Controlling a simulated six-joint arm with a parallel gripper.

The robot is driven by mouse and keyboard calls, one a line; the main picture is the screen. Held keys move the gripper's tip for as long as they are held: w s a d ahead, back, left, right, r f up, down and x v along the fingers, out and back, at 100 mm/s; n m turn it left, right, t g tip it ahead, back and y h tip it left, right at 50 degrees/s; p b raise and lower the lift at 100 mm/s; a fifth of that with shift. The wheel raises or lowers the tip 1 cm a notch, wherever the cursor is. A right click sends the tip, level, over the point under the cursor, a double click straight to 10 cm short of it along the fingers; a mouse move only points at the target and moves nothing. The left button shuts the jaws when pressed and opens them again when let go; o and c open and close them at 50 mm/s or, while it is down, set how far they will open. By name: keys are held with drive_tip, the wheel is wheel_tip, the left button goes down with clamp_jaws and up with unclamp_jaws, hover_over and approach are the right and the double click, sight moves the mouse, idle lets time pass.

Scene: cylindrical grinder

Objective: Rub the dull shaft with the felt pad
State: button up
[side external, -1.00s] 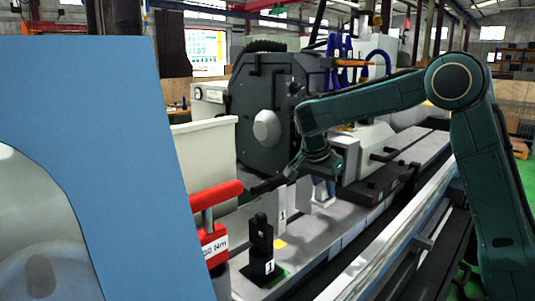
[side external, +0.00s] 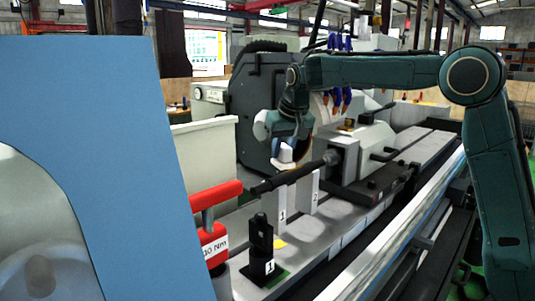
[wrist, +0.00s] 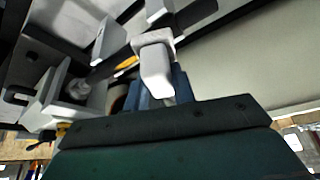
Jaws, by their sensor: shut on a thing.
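The dull shaft (side external: 292,178) is a dark rod lying at a slant over two pale upright blocks, marked 1 (side external: 281,207) and 2 (side external: 308,188). My gripper (side external: 285,145) points down close above the shaft's middle, shut on the white felt pad (side external: 284,156). The pad's lower edge is close to the shaft; I cannot tell whether they touch. In the wrist view the pad (wrist: 155,72) shows pale in front of the jaws. The jaw tips are partly hidden by the pad.
A grey block-like machine head (side external: 370,150) stands at the shaft's right end. A large dark wheel housing (side external: 250,100) rises behind. In front are a red-handled tool (side external: 216,195) and a black stand marked 1 (side external: 261,250). A blue panel (side external: 85,150) fills the left.

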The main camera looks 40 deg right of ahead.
sight(286, 151)
drive_tip(key=w+d+r+n, duration=0.1)
drive_tip(key=d+r+n+y, duration=0.1)
drive_tip(key=shift+w+r+n, duration=0.3)
drive_tip(key=shift+w+r, duration=0.05)
drive_tip(key=shift+r, duration=0.05)
drive_tip(key=shift+w+d+r+n+y, duration=0.2)
drive_tip(key=shift+d+r+n+y, duration=0.4)
drive_tip(key=shift+r+n, duration=0.3)
drive_tip(key=shift+f, duration=0.2)
drive_tip(key=shift+f, duration=3.2)
drive_tip(key=shift+f, duration=0.65)
drive_tip(key=shift+d, duration=0.25)
drive_tip(key=shift+d+f, duration=0.1)
drive_tip(key=shift+d, duration=2.7)
